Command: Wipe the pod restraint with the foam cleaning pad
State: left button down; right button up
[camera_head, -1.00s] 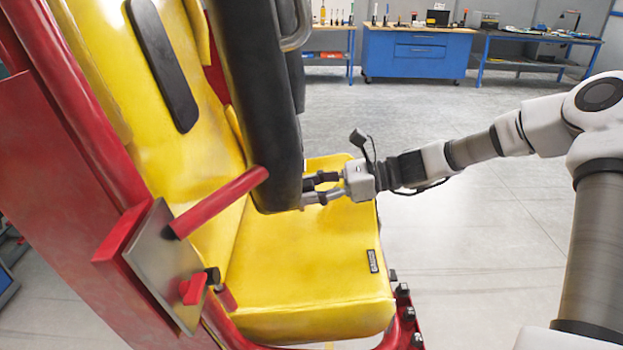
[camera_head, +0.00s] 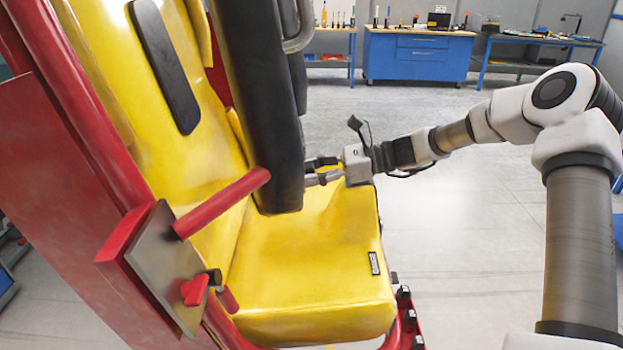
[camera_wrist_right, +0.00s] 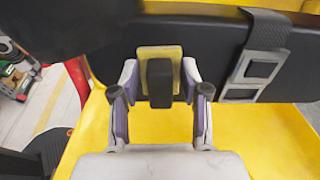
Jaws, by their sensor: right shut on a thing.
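The black padded pod restraint (camera_head: 262,100) hangs over the yellow seat in the head view. It also fills the upper part of the right wrist view (camera_wrist_right: 205,55). My right gripper (camera_head: 312,173) is at the right side of the restraint's lower end. In the wrist view my right gripper (camera_wrist_right: 160,88) is shut on the foam cleaning pad (camera_wrist_right: 146,56), a yellowish pad with a dark block handle. The pad's far side faces the restraint and appears to be against it; the contact itself is hidden. My left gripper is not in view.
The yellow seat (camera_head: 310,270) lies below my right gripper. A red bar (camera_head: 220,203) and a metal plate (camera_head: 165,265) are at the left. A grey buckle strap (camera_wrist_right: 260,65) lies on the restraint in the wrist view. Floor to the right is open; blue workbenches (camera_head: 418,50) stand far behind.

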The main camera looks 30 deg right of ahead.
aim_at(295, 191)
jog(key=shift+s+a+p, duration=0.4)
jog(key=shift+s+a, duration=0.15)
jog(key=shift+s, duration=0.3)
jog(key=shift+s+a+p, duration=0.4)
jog(key=shift+s+a, duration=0.1)
jog(key=shift+s, duration=0.35)
jog(key=shift+s+a+p, duration=0.4)
jog(key=shift+s+a, duration=0.15)
jog(key=shift+s, duration=0.3)
jog(key=shift+d, duration=0.1)
